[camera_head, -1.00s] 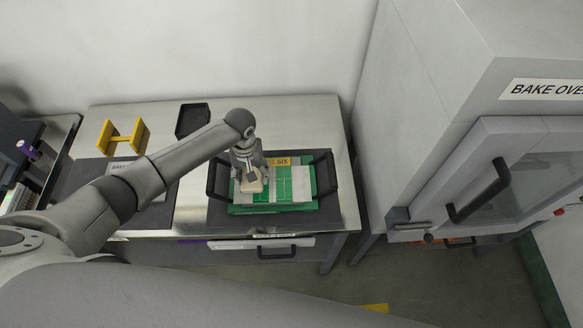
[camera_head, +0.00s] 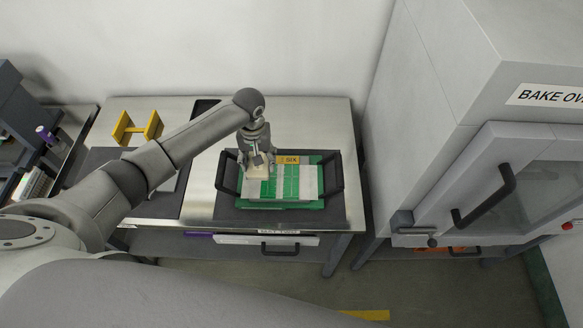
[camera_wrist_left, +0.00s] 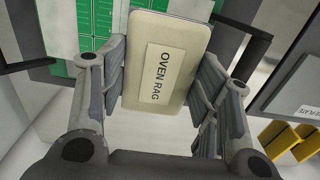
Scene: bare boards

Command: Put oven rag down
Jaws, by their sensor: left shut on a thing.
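The oven rag (camera_wrist_left: 165,58) is a cream block with a label reading "OVEN RAG". My left gripper (camera_head: 259,168) is shut on it, with a finger on each side in the left wrist view (camera_wrist_left: 160,85). In the head view the oven rag (camera_head: 258,173) is at the left end of the green boards (camera_head: 300,204), over the black-handled tray. Whether it touches the boards or hangs just above them I cannot tell. My right gripper is not in view.
The tray (camera_head: 335,215) with dark handles stands on a metal table (camera_head: 203,190). A yellow stand (camera_head: 137,128) and a dark mat are to the left. The bake oven (camera_head: 440,130) stands close on the right. A drawer (camera_head: 230,239) is below the table.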

